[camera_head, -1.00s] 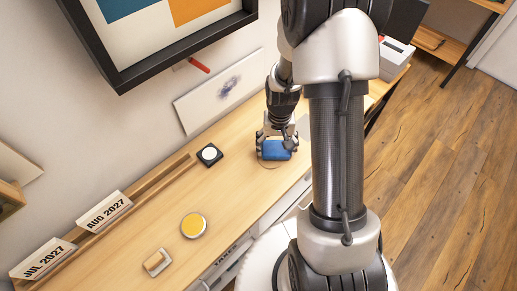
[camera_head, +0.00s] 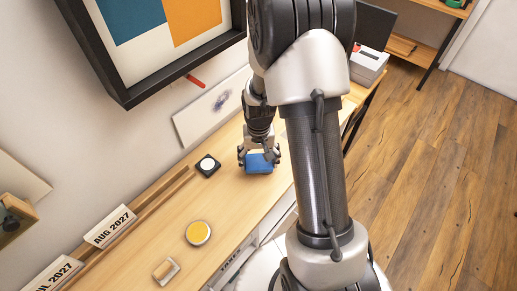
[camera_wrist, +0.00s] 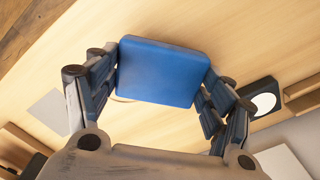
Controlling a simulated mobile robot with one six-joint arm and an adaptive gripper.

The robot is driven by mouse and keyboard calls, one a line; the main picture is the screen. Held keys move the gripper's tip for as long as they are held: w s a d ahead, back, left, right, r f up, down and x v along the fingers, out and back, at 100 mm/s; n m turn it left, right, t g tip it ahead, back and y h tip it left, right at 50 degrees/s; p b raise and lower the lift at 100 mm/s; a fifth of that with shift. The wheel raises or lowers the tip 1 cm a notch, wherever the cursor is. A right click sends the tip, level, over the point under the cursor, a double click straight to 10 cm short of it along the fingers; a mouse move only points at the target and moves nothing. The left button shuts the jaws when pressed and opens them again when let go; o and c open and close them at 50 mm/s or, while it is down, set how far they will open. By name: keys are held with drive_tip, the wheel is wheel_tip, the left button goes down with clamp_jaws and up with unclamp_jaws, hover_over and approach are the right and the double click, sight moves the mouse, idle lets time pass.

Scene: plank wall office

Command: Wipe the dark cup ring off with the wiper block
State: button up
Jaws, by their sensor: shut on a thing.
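The blue wiper block (camera_head: 259,165) is between the fingers of my gripper (camera_head: 259,159), which is shut on it over the desk's far part. In the wrist view the block (camera_wrist: 160,72) fills the upper middle, with a finger pressed to each side. I cannot tell whether its underside touches the desk. A short thin brownish arc of the cup ring (camera_wrist: 122,99) shows beside the block's lower left edge in the wrist view. The rest of the ring is hidden by the block and gripper, and none of it shows clearly in the head view.
On the wooden desk (camera_head: 225,215) are a black coaster with a white disc (camera_head: 207,166), a round yellow-topped tin (camera_head: 198,232) and a small wood-and-white block (camera_head: 166,271). A rail with date signs (camera_head: 110,226) runs along the wall side. A whiteboard panel (camera_head: 212,107) leans there.

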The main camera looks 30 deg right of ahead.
drive_tip(key=shift+r+p, duration=1.6)
drive_tip(key=shift+r, duration=0.85)
drive_tip(key=shift+f, duration=0.1)
